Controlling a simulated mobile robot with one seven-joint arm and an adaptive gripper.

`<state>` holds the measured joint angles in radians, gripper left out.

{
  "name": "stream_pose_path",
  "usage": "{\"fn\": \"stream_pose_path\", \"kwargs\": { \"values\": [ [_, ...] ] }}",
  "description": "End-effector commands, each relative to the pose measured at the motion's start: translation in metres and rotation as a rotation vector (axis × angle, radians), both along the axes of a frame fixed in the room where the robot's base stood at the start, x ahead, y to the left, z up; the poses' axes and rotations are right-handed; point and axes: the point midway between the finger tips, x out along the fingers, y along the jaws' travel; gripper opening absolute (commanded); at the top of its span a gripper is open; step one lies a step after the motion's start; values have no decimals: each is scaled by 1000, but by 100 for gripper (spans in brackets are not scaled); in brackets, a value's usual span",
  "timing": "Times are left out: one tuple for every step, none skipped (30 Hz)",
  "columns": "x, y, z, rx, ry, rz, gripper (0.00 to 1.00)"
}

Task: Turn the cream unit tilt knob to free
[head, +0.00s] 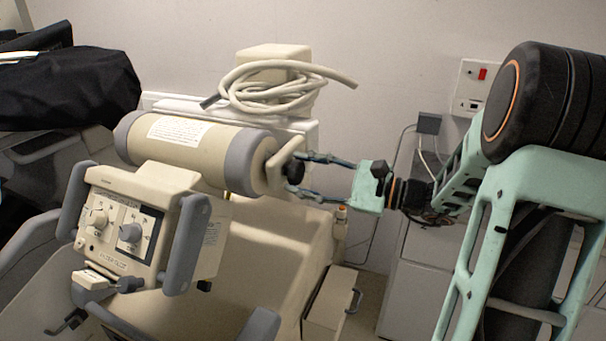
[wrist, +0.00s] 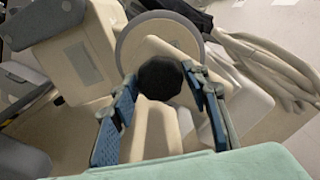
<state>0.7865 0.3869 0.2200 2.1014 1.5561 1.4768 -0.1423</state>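The cream unit (head: 190,142) is a machine with a cream cylinder, grey end rings and a control panel. A black faceted tilt knob (head: 294,171) sits on a cream bracket at the cylinder's right end. In the wrist view the knob (wrist: 160,78) is in the middle, in front of the round end face. My gripper (head: 296,174) reaches in from the right with its blue-grey fingers apart. In the wrist view my gripper (wrist: 162,80) has one fingertip on each side of the knob, with narrow gaps; contact is not clear. Any marking for free is not visible.
A coiled cream cable (head: 270,88) lies on top behind the cylinder. The panel with two dials (head: 122,225) and grey handles stands at the front left. A black cover (head: 70,90) is at the far left. A grey cabinet (head: 425,280) stands behind my arm.

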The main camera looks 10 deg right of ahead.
Motion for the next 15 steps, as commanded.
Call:
{"fn": "stream_pose_path", "kwargs": {
  "values": [
    [0, 0, 0, 0, 0, 0, 50],
    [0, 0, 0, 1, 1, 0, 54],
    [0, 0, 0, 1, 1, 0, 55],
    [0, 0, 0, 1, 1, 0, 55],
    [0, 0, 0, 1, 1, 0, 55],
    [0, 0, 0, 1, 1, 0, 55],
    [0, 0, 0, 1, 1, 0, 55],
    [0, 0, 0, 1, 2, 0, 55],
    [0, 0, 0, 1, 2, 0, 55],
    [0, 0, 0, 2, 1, -1, 55],
    [0, -1, 0, 2, 1, -1, 55],
    [-1, -2, 0, 2, 1, -1, 55],
    [-2, -4, 0, 2, 1, -1, 55],
    [-4, -6, 0, 2, 1, -1, 55],
    [-6, -10, 0, 1, 2, -1, 55]
  ]
}}
